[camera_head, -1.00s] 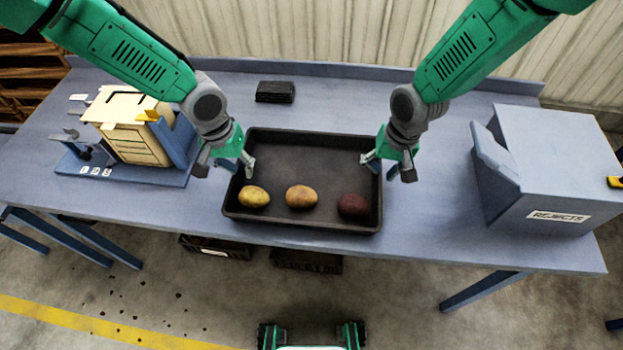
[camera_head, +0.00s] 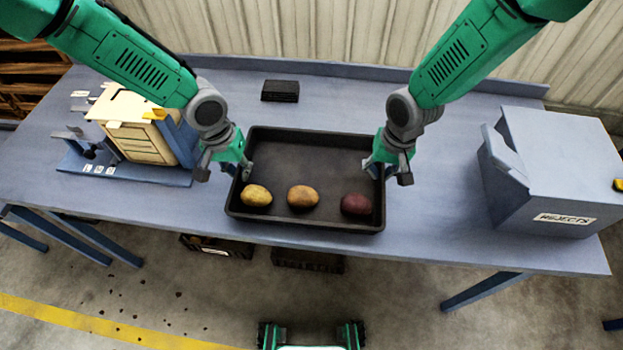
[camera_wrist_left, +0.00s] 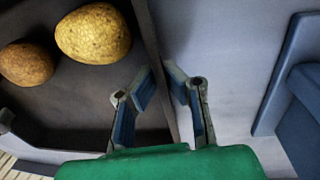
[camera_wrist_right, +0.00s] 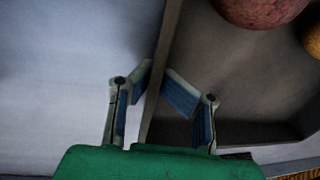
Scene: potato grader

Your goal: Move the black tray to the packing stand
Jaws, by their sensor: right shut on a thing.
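The black tray (camera_head: 310,227) lies on the blue-grey table and holds two yellowish potatoes, (camera_head: 256,196) and (camera_head: 303,197), and a dark red one (camera_head: 356,204) along its near side. My left gripper (camera_head: 243,172) is at the tray's left wall; in the left wrist view its fingers (camera_wrist_left: 160,85) straddle the rim, partly closed, with a narrow gap showing. My right gripper (camera_head: 376,167) is shut on the tray's right wall, with the rim between its fingers (camera_wrist_right: 158,80) in the right wrist view. I cannot pick out the packing stand.
A grey-blue box marked REJECTS (camera_head: 560,175) stands at the right. A fixture with a cream box (camera_head: 140,135) stands left of the tray. A small black stack (camera_head: 280,90) lies behind the tray. Dark crates (camera_head: 308,260) sit below the table.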

